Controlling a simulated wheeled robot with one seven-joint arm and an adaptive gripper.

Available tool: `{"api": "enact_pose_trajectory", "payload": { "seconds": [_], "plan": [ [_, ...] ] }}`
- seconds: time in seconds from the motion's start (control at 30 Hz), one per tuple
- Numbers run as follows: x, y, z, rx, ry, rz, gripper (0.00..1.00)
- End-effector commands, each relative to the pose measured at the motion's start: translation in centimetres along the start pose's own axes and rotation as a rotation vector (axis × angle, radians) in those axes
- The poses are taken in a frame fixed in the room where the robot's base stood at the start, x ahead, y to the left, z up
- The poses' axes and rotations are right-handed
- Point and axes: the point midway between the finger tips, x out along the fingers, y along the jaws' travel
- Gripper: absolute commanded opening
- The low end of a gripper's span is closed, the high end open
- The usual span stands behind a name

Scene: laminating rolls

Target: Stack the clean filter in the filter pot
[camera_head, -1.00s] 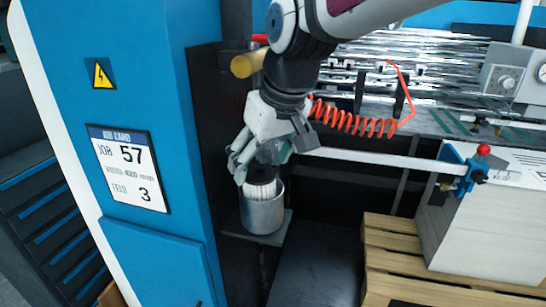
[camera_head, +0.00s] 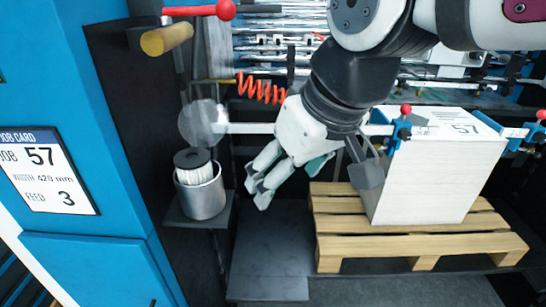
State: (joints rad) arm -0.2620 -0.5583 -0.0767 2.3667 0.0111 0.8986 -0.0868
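The metal filter pot (camera_head: 204,200) stands on a small dark shelf beside the blue cabinet. The white pleated filter (camera_head: 195,175) with a dark cap (camera_head: 192,158) sits upright in the pot, its upper part showing above the rim. Its lower part is hidden inside the pot. My gripper (camera_head: 256,195) is to the right of the pot, apart from it, with its fingers pointing down and left. The fingers are spread and nothing shows between them.
A translucent round bowl or cover (camera_head: 203,123) is just above the pot. A wooden pallet (camera_head: 420,241) with a white stack (camera_head: 430,170) is at right.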

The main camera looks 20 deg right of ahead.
Motion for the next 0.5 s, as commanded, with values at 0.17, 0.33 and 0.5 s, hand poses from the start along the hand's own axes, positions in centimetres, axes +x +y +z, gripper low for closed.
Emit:
{"api": "enact_pose_trajectory", "payload": {
  "seconds": [0.17, 0.33, 0.5],
  "plan": [
    [-1.0, 2.9, 4.2, 0.166, 0.037, 0.093, 0.72],
    [-1.1, 3.7, 6.0, 0.233, 0.047, 0.134, 0.72],
    [-1.1, 3.8, 6.1, 0.24, 0.047, 0.137, 0.72]
  ]
}}
